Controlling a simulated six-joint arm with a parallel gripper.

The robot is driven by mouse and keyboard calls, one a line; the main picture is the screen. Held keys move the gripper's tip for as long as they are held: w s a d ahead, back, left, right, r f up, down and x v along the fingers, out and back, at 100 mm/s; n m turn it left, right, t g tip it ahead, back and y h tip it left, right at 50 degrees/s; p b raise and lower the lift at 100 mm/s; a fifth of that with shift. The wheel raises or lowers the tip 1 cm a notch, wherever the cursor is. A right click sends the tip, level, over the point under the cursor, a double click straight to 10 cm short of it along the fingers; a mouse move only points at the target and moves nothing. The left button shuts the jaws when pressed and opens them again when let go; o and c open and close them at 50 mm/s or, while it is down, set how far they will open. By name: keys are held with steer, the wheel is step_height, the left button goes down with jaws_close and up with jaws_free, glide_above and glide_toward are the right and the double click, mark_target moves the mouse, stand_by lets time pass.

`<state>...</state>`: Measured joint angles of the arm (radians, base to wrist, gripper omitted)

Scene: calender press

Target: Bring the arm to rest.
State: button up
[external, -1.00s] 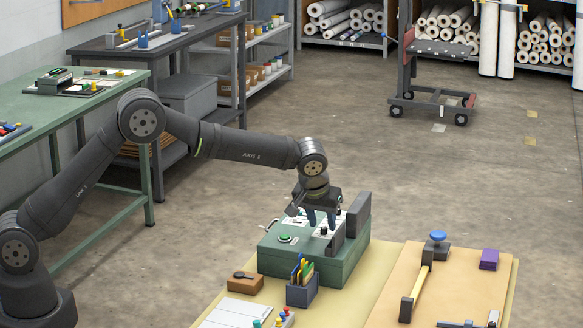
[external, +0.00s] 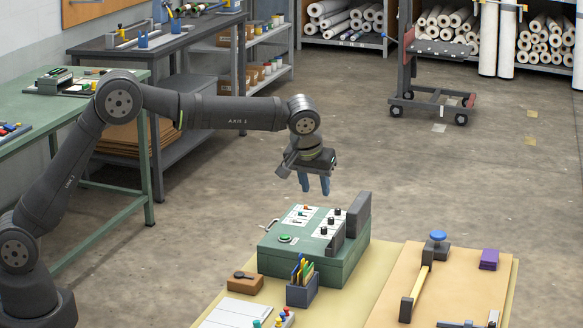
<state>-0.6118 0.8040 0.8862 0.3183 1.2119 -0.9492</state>
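My gripper (external: 314,188) hangs in the air above the green control box, with its blue fingers pointing down. A gap shows between the two fingers, and nothing is between them. The green control box (external: 298,262) stands on the table below, with a green button (external: 286,239), several black knobs and small red-tipped switches on its top. My gripper is clear of the box and touches nothing.
A dark blue pen holder (external: 302,292) and a brown block (external: 245,283) stand in front of the box. A tan board (external: 380,313) to the right carries a yellow-handled tool (external: 416,290) and a purple block (external: 489,260). The air around my gripper is free.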

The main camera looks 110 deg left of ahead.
mark_target(323, 228)
steer(key=x, duration=1.3)
steer(key=shift+a+f, duration=0.15)
steer(key=shift+f, duration=0.15)
steer(key=m, duration=0.2)
steer(key=m+t, duration=0.2)
steer(key=m, duration=0.1)
steer(key=shift+s+a+m, duration=0.1)
steer(key=shift+s+m, duration=0.2)
steer(key=shift+s+a+m+t+h, duration=0.1)
steer(key=shift+m+t+h, duration=0.4)
steer(key=shift+m, duration=0.8)
steer(key=shift+s+a+m+t+h, duration=0.1)
steer(key=shift+m+t+h, duration=0.35)
steer(key=shift+m, duration=0.85)
steer(key=shift+v, duration=1.9)
steer(key=shift+w, duration=0.1)
